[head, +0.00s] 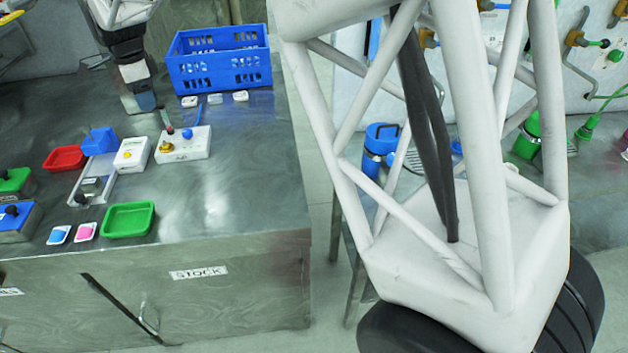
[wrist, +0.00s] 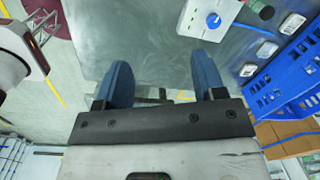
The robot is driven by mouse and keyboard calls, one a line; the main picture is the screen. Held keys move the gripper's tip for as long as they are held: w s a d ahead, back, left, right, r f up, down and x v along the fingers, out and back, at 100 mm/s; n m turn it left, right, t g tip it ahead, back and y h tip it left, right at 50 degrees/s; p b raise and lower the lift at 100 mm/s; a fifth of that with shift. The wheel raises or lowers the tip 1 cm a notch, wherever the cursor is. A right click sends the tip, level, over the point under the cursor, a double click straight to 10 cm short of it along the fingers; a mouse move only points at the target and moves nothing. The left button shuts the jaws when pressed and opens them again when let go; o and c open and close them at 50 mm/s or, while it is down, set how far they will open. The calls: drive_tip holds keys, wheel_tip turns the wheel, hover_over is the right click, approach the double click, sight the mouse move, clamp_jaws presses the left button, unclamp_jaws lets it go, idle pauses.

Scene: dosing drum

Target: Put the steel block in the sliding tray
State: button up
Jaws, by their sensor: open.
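I cannot tell for sure whether this plate is the sliding tray. A blue box (head: 99,141) stands at the plate's far end. My gripper (head: 147,103) is above the bench's far part, beyond the plate and left of the blue crate. In the wrist view its two blue fingers (wrist: 163,82) are wide apart with nothing between them. The block is not visible in the wrist view.
A white box with a blue knob (head: 184,146) and a white box with a yellow button (head: 131,154) stand nearby. A red tray (head: 65,158), a green tray (head: 128,220) and a blue crate (head: 220,60) are on the bench. The bench's right front is clear.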

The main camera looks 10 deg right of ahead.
drive_tip(key=s+d+r+n, duration=0.2)
drive_tip(key=s+d, duration=0.2)
drive_tip(key=d, duration=0.5)
drive_tip(key=s+d+r+n+t, duration=0.15)
drive_tip(key=s+d, duration=0.35)
drive_tip(key=d, duration=0.5)
drive_tip(key=s+d+r+n+g, duration=0.1)
drive_tip(key=s+d+r+n, duration=0.25)
drive_tip(key=d, duration=0.55)
drive_tip(key=s+d+f+n, duration=0.3)
drive_tip(key=s+d, duration=0.6)
drive_tip(key=s, duration=0.4)
drive_tip(key=s+d+f+n+t, duration=0.1)
drive_tip(key=s+d+f+n, duration=0.2)
drive_tip(key=s+d, duration=0.6)
drive_tip(key=s+f, duration=0.1)
drive_tip(key=s, duration=0.3)
drive_tip(key=shift+s+d+h, duration=0.15)
drive_tip(key=shift+d+h, duration=0.15)
drive_tip(key=shift+d, duration=0.1)
drive_tip(key=shift+t, duration=0.25)
drive_tip(key=shift+c, duration=0.4)
